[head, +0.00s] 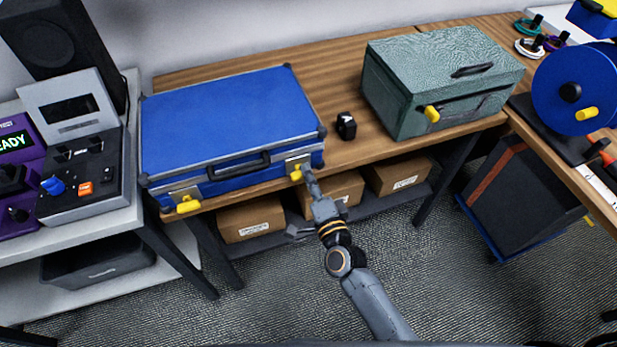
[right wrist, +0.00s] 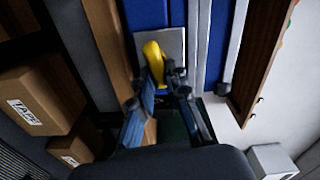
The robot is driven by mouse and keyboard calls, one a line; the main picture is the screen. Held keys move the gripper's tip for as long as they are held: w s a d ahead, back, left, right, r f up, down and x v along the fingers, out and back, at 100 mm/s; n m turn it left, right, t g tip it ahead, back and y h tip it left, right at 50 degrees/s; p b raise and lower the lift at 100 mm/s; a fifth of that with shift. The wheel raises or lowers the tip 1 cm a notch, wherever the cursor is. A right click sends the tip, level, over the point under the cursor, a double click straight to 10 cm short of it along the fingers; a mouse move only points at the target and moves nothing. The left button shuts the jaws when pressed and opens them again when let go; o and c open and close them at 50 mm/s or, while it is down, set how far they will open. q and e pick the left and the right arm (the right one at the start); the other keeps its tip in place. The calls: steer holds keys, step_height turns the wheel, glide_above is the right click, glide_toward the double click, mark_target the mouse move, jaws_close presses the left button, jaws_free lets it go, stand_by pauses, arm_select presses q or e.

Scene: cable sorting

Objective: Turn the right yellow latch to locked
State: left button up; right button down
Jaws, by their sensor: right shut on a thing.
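A blue case (head: 220,120) with grey metal edges lies closed on the wooden table. Its right yellow latch (head: 296,174) sits on a metal plate at the front right. In the right wrist view the yellow latch (right wrist: 154,62) stands on its plate (right wrist: 172,42), with its lower end between the fingers. My right gripper (head: 309,181) reaches the latch from the front and is shut on it; it also shows in the right wrist view (right wrist: 163,84). The left yellow latch (head: 188,204) is at the case's front left, with nothing touching it. My left gripper is not in view.
A green box (head: 440,75) with a yellow latch and a small black object (head: 346,126) stand to the right on the table. Cardboard boxes (head: 250,218) sit on the shelf below. A control panel (head: 80,180) stands at the left. The floor in front is clear.

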steer(key=shift+f+m+b, duration=0.15)
steer(key=shift+m+b, duration=0.2)
steer(key=shift+m, duration=0.75)
steer(key=c, duration=1.3)
jaws_free()
steer(key=shift+s, duration=0.1)
steer(key=v, duration=1.2)
